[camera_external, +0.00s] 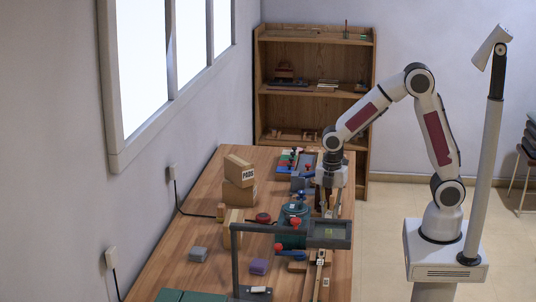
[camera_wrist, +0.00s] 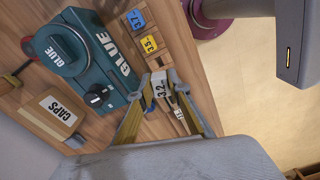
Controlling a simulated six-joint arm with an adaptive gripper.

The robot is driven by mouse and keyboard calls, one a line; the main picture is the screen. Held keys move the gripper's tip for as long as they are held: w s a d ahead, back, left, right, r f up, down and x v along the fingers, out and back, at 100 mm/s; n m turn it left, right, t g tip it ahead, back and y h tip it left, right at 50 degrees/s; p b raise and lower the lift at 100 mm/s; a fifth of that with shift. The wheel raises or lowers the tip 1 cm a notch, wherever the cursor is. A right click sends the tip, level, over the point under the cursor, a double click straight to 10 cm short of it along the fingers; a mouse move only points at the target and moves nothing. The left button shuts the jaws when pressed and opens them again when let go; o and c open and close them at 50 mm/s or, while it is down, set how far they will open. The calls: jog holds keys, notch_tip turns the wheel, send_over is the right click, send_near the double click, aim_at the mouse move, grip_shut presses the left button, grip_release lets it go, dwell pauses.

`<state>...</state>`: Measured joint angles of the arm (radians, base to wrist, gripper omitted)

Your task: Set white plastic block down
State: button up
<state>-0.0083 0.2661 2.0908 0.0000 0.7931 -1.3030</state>
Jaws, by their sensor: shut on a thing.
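My gripper (camera_wrist: 160,82) points down over the workbench in the wrist view, its two fingers closed in on a white block (camera_wrist: 160,91). The block carries dark figures that look like "3.2". In the external view my gripper (camera_external: 326,208) is over the right side of the bench, and the block is too small to make out there. I cannot tell whether the block touches the bench top.
A teal glue machine (camera_wrist: 90,65) stands close left of my gripper in the wrist view. A blue tag (camera_wrist: 136,20) and a yellow tag (camera_wrist: 149,44) lie beyond. A caps box (camera_wrist: 55,115) is at left. The wooden bench (camera_external: 185,232) has bare room at its left side.

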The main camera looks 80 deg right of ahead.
jog(key=shift+w+n, duration=0.1)
jog(key=shift+n, duration=1.3)
jog(key=shift+f, duration=0.15)
jog(key=shift+f, duration=2.4)
jog(key=shift+f, duration=0.1)
jog(key=shift+f, duration=2.2)
jog(key=shift+f, duration=0.2)
jog(key=o, duration=0.9)
jog(key=shift+c, duration=0.2)
